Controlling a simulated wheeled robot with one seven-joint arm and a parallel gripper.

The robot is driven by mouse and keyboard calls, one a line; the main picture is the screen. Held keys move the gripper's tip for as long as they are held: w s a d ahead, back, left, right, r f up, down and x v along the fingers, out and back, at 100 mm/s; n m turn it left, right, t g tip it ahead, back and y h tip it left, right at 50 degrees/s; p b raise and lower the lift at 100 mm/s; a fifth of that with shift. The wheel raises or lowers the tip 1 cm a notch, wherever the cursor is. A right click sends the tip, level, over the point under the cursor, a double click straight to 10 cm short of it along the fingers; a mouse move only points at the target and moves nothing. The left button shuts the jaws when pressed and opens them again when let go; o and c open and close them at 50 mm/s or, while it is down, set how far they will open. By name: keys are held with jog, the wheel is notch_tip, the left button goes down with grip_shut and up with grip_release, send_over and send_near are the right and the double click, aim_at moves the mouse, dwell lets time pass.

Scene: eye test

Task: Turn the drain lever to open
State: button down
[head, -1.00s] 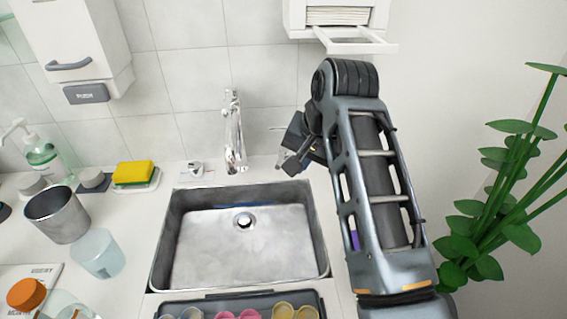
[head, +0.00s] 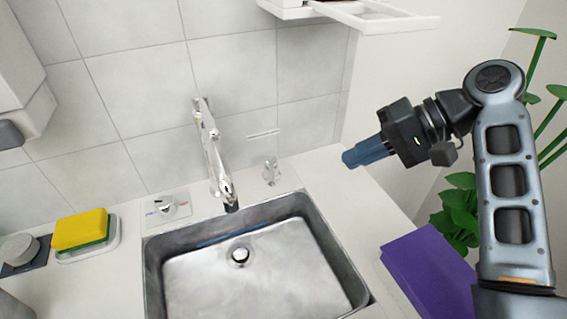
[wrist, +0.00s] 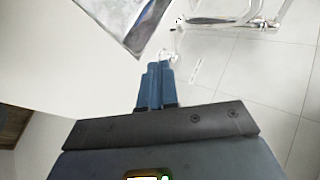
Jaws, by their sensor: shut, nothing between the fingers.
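My gripper (head: 347,160) is shut and empty, its blue fingers pointing left above the counter, right of the sink. A small chrome fitting (head: 270,172) stands upright behind the sink's right back corner, apart from my fingertips. It also shows just beyond the fingers in the wrist view (wrist: 168,57). A round knob (head: 166,206) sits on a plate with red and blue marks, left of the chrome faucet (head: 214,150). I cannot tell for certain which of the two is the drain lever. The steel sink (head: 335,245) has a round drain (head: 239,255) in its floor.
A purple box (head: 430,265) stands right of the sink below my arm. A plant (head: 460,210) is at the far right. A white wall holder (head: 375,18) overhangs at the top. A yellow sponge (head: 80,230) lies at the left. The counter between gripper and chrome fitting is clear.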

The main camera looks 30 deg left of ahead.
jog(key=p, duration=0.1)
send_near(271, 171)
jog(key=s+a+f, duration=0.1)
jog(key=s+f, duration=0.3)
jog(key=shift+s+a+f, duration=0.1)
jog(key=shift+a+f, duration=0.25)
jog(key=shift+a, duration=0.35)
jog(key=shift+a+p, duration=0.1)
jog(key=shift+p, duration=0.2)
